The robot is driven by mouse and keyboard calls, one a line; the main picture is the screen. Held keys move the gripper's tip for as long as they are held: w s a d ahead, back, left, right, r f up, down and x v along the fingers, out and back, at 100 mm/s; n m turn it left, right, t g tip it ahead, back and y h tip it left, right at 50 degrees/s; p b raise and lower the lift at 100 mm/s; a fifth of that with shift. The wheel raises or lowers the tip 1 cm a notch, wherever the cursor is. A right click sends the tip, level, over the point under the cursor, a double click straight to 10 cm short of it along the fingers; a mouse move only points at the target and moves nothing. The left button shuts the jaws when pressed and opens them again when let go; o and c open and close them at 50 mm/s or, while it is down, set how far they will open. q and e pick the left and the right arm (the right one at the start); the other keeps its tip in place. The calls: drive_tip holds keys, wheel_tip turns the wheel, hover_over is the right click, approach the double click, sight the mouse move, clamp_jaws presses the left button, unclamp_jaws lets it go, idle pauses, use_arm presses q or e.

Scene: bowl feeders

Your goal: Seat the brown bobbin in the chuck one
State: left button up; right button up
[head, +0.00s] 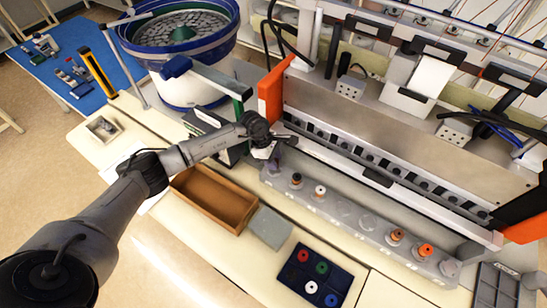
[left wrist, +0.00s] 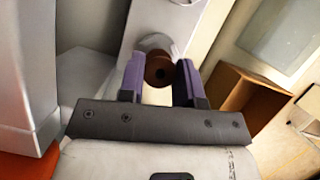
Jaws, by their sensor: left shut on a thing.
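My left gripper (head: 278,150) is over the left end of the grey chuck rail (head: 332,207) in the head view. A pale round chuck (left wrist: 154,41) shows just beyond the bobbin. I cannot tell whether bobbin and chuck touch. In the head view the gripper hides the bobbin and the leftmost chuck. My right gripper is not in view.
A machine with an orange end plate (head: 272,92) stands close behind. In front are a brown box (head: 238,222) and a dark bobbin tray (head: 301,290).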

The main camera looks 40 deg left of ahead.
use_arm(q)
drive_tip(key=shift+f, duration=0.3)
drive_tip(key=shift+b, duration=0.3)
idle(0.5)
idle(1.0)
drive_tip(key=shift+f+b, duration=0.2)
drive_tip(key=shift+b, duration=0.25)
drive_tip(key=shift+f+b, duration=0.4)
drive_tip(key=o, duration=0.6)
drive_tip(key=shift+p+v, duration=1.35)
drive_tip(key=shift+v, duration=1.45)
drive_tip(key=shift+p+v, duration=1.05)
drive_tip(key=shift+v, duration=1.7)
